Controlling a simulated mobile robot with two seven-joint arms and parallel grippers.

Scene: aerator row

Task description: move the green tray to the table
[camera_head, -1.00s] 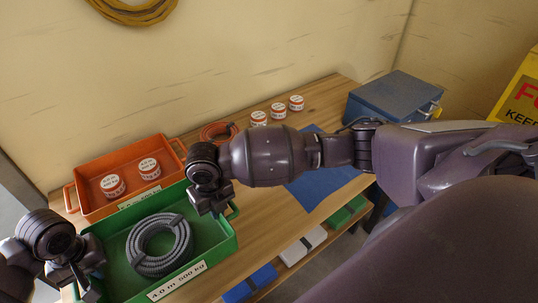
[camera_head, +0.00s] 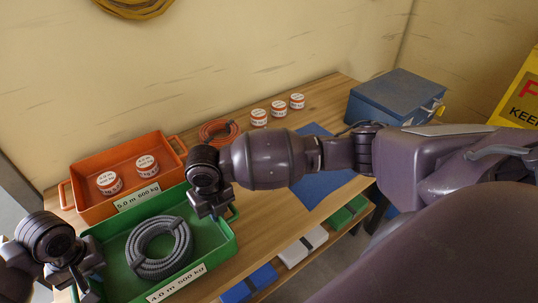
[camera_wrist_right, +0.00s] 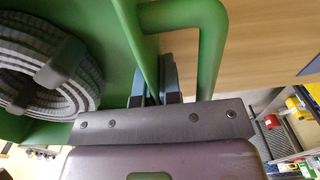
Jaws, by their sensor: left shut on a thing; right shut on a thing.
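The green tray (camera_head: 215,252) is at the lower left of the head view, over the near left part of the wooden table (camera_head: 262,215). It holds a grey coiled hose or rope (camera_head: 160,248) and has a white front label. My left gripper (camera_head: 88,290) is shut on the tray's left side; its fingertips are partly cut off by the frame. My right gripper (camera_head: 214,210) is shut on the tray's right side. In the right wrist view, its fingers (camera_wrist_right: 168,92) close on the green wall beside the handle (camera_wrist_right: 212,60). I cannot tell whether the tray's base touches the table.
An orange tray (camera_head: 163,145) with two white-lidded jars sits close behind the green tray. An orange coil (camera_head: 219,131) and three jars (camera_head: 278,109) stand farther right. A blue mat (camera_head: 325,180) and blue metal box (camera_head: 395,98) lie at the right. Boxes fill the lower shelf.

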